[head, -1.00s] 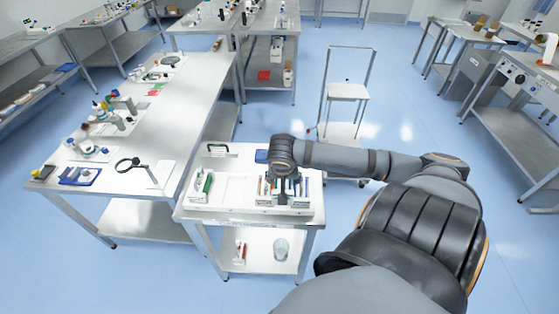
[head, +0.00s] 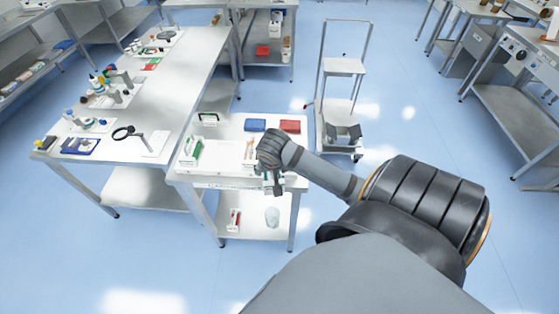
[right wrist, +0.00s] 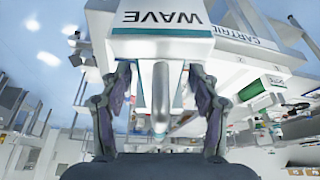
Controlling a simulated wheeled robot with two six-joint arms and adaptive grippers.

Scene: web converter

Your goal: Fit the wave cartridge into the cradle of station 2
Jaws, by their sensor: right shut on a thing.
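My right gripper (right wrist: 160,108) is shut on the silver handle of the wave cartridge (right wrist: 160,42), a white block whose upside-down WAVE label fills the top of the right wrist view. In the head view this gripper (head: 273,186) hangs in front of the front right part of a small white table (head: 222,179); my arm hides most of the cartridge there. A rack behind the gripper is mostly hidden by it. My left gripper is not in view. I cannot make out station 2 or its cradle in these frames.
The small table bears a green-and-white item (head: 192,150), a blue box (head: 255,125) and a red box (head: 290,126). A cart (head: 343,66) with a grey holder (head: 342,133) stands behind. A long bench (head: 165,95) runs left.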

